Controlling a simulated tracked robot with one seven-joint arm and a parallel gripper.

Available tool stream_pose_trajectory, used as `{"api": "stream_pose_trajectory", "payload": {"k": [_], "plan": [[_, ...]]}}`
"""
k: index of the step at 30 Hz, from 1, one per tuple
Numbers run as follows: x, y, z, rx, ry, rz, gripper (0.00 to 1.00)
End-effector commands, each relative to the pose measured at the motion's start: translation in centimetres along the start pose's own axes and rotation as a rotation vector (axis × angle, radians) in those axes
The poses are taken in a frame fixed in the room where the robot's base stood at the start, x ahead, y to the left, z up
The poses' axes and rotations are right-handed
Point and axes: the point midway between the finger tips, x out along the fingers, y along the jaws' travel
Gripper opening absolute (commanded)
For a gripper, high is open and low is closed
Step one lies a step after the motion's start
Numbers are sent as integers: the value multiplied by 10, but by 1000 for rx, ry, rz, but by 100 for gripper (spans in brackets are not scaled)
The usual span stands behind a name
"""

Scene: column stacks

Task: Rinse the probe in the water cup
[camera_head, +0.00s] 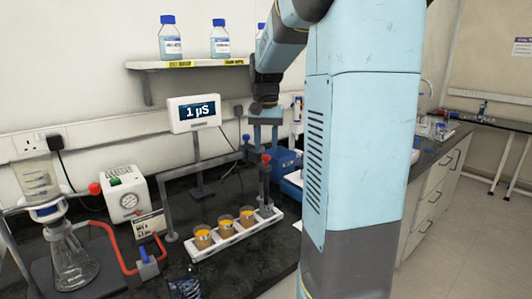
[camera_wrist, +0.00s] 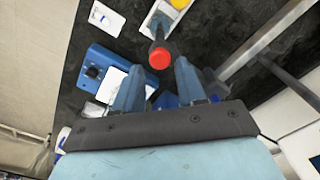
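A probe with a red cap (camera_head: 266,158) stands upright over the right end of a white tray (camera_head: 232,240). In the wrist view the red cap (camera_wrist: 159,58) lies between my two fingertips, with a gap on each side. My gripper (camera_head: 265,118) is open and empty, above the probe, pointing down; its fingers also show in the wrist view (camera_wrist: 160,68). The tray holds three cups with orange-yellow contents (camera_head: 203,237). A clear, dark-looking vessel (camera_head: 183,283) stands at the bottom edge. I cannot tell which vessel is the water cup.
A meter reading "1 µS" (camera_head: 195,113) stands behind the tray. A grey frame (camera_head: 168,205) rises beside the tray. A flask (camera_head: 72,262) with red tubing and a white pump box (camera_head: 125,195) are at left. A blue device (camera_head: 284,160) is behind the probe. My arm hides the right part.

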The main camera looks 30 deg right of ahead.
Motion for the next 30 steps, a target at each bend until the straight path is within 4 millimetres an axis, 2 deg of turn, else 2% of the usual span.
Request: {"api": "stream_pose_trajectory", "payload": {"k": [3,7,19,30], "plan": [[16,0,0,1,-3,1,40],[27,0,0,0,0,0,40],[32,0,0,0,1,0,40],[32,0,0,0,1,0,5]]}}
